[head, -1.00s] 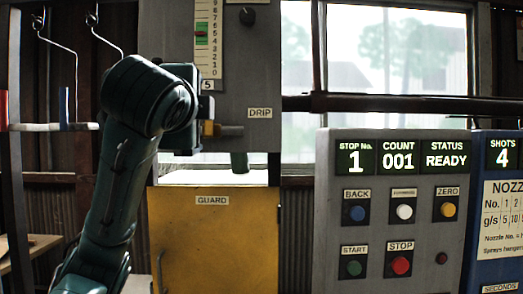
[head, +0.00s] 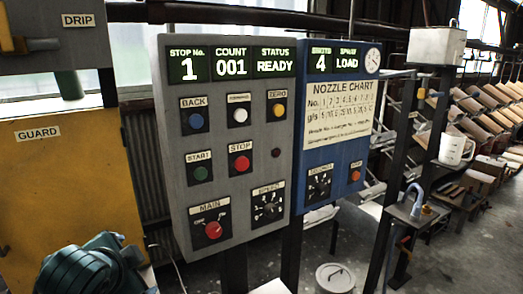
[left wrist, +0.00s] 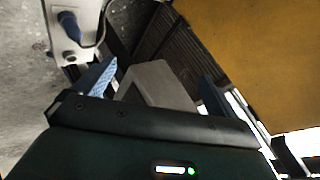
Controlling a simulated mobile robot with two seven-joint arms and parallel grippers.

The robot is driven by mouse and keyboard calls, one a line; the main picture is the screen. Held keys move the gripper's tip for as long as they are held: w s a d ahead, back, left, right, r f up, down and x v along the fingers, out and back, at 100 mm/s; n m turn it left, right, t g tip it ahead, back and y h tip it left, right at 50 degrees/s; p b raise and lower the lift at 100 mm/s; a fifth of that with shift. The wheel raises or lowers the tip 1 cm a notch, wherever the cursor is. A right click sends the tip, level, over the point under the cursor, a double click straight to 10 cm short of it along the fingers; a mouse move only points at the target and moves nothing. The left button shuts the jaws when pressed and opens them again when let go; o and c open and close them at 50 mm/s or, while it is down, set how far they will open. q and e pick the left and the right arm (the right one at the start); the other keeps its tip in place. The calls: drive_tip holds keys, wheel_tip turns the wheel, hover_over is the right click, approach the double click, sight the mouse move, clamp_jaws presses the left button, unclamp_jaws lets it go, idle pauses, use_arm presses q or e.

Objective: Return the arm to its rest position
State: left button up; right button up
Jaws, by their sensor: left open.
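My left arm shows at the bottom left of the head view, low in front of the yellow guard. Its fingers cannot be made out there. In the left wrist view my left gripper (left wrist: 155,82) has its two blue-tipped fingers spread wide apart and is open. A grey block-like shape (left wrist: 158,84) shows between the fingers; I cannot tell what it is or how far off it lies. Nothing is seen held. My right gripper is in neither view.
The yellow guard (head: 70,190) stands left, under the drip panel (head: 45,42). A grey control box (head: 215,110) reads stop 1, count 001, READY. A blue nozzle panel (head: 335,130) adjoins it. A lidded bucket (head: 335,278) and a white jug (head: 453,149) are at right.

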use_arm(q)
drive_tip(key=s+d+f+n+g+h, duration=0.25)
drive_tip(key=s+f+n+g, duration=0.4)
drive_tip(key=s+f, duration=1.55)
drive_tip(key=w+d+f+t+h, duration=0.2)
drive_tip(key=w+d+f+t, duration=0.3)
drive_tip(key=d+t, duration=0.2)
drive_tip(key=shift+w+d+h, duration=0.25)
drive_tip(key=shift+h, duration=0.1)
drive_tip(key=shift+c, duration=0.4)
